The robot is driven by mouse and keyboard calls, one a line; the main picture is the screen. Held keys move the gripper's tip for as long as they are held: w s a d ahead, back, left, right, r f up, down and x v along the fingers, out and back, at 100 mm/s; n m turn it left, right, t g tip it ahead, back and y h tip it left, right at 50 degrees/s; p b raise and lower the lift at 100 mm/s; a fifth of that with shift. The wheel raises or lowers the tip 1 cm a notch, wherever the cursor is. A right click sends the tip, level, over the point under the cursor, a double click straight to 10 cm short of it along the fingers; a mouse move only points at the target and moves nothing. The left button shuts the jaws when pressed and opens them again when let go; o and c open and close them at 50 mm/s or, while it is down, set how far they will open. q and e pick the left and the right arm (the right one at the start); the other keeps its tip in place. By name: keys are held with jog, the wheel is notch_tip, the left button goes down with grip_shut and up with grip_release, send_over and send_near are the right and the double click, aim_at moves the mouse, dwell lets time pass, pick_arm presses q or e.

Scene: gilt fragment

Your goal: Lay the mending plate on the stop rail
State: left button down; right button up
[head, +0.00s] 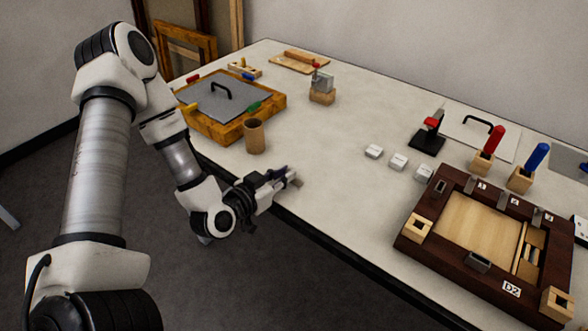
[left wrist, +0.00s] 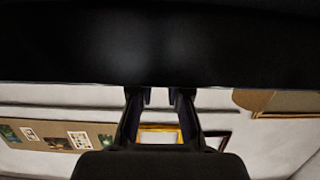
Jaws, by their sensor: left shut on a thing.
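My left gripper (head: 283,179) is over the near edge of the table, shut on a small greyish piece (head: 297,182) at its fingertips. I take this to be the mending plate; its shape is mostly hidden. In the left wrist view the two dark fingers (left wrist: 161,100) show, but the held piece cannot be made out. To the right on the table lies a dark wooden frame (head: 416,248) labelled D2, with a pale panel inside. A pale rail (head: 520,247) runs across its right part; I cannot tell if it is the stop rail. My right gripper is not in view.
A wooden cup (head: 254,136) and an orange-framed tray (head: 211,130) stand beyond the gripper. Several white blocks (head: 398,162), a black stand (head: 427,143) and red and blue handled tools in wooden holders (head: 481,164) stand near the frame. The table's middle is clear.

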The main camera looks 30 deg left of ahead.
aim_at(294, 167)
pick_arm(q)
jog(key=w, duration=0.3)
jog(key=shift+w+d+r+p, duration=0.1)
jog(key=shift+w+r+p, duration=0.05)
jog(key=shift+w+p, duration=0.2)
jog(key=shift+w+d+f, duration=0.1)
jog(key=shift+w+f, duration=0.15)
jog(key=shift+s+f, duration=0.15)
jog(key=c, duration=1.1)
grip_release()
jog(key=shift+c, duration=0.2)
